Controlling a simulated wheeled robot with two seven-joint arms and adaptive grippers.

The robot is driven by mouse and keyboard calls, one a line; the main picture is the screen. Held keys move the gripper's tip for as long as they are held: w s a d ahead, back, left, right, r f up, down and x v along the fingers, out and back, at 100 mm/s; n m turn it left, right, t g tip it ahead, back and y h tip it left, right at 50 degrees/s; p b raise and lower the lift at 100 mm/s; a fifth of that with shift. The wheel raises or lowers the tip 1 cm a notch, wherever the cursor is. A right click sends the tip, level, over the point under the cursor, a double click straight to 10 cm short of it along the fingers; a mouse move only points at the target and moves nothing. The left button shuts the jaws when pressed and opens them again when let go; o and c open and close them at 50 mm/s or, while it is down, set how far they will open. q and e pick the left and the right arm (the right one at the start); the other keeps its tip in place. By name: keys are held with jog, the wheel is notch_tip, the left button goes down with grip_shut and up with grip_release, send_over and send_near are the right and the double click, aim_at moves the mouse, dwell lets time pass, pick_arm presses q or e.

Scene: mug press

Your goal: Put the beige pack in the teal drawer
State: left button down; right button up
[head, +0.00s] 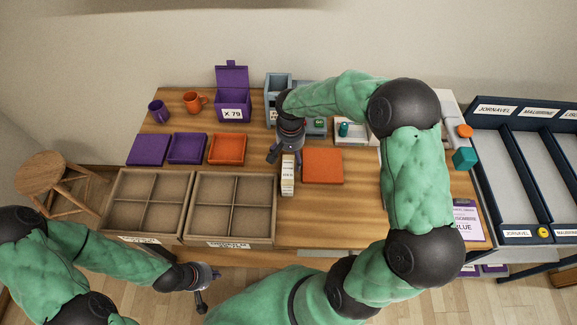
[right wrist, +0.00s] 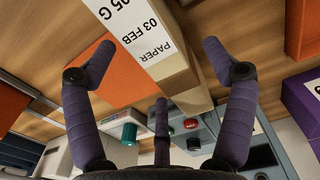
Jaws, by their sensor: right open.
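The beige pack (head: 288,178) stands on the wooden table, left of a flat orange square. In the right wrist view the pack (right wrist: 175,60) shows a white label with "PAPER" and "03 FEB". My right gripper (head: 285,158) is open just behind the pack in the head view, its fingers (right wrist: 230,75) spread on both sides of the pack's near end. My left gripper (head: 208,288) is empty, its fingers apart, in front of the table's front edge. I cannot make out a teal drawer; a small teal block (head: 464,158) shows at the table's right side.
Two divided wooden trays (head: 231,239) lie at the front left. Purple and orange flat boxes (head: 227,149), mugs (head: 194,102) and a purple lidded box (head: 232,103) stand behind them. A grey machine (head: 278,83) stands at the back. A dark sorting rack (head: 515,150) is at the right.

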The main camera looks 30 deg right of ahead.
notch_tip(320, 180, down, 5)
jog(key=shift+d+r+b, duration=0.1)
jog(key=shift+d+b, duration=0.05)
jog(key=shift+b, duration=0.6)
grip_shut()
jog(key=shift+r, duration=0.45)
jog(key=r, duration=0.2)
jog(key=r+p, duration=0.1)
jog(key=shift+s+a+r, duration=0.1)
jog(key=shift+s+a, duration=0.1)
jog(key=shift+s, duration=0.05)
jog(key=s+r, duration=0.1)
jog(key=s+a+r+p, duration=0.1)
jog(key=r, duration=0.1)
jog(key=s+a+r, duration=0.1)
jog(key=r, duration=0.1)
jog(key=shift+s+a+p, duration=0.1)
jog(key=shift+a+p, duration=0.1)
jog(key=shift+p, duration=0.15)
jog(key=s+a+r+p, duration=0.1)
jog(key=s+a+r, duration=0.3)
jog(key=s, duration=0.3)
jog(key=shift+s+a, duration=0.35)
jog(key=shift+a, duration=0.35)
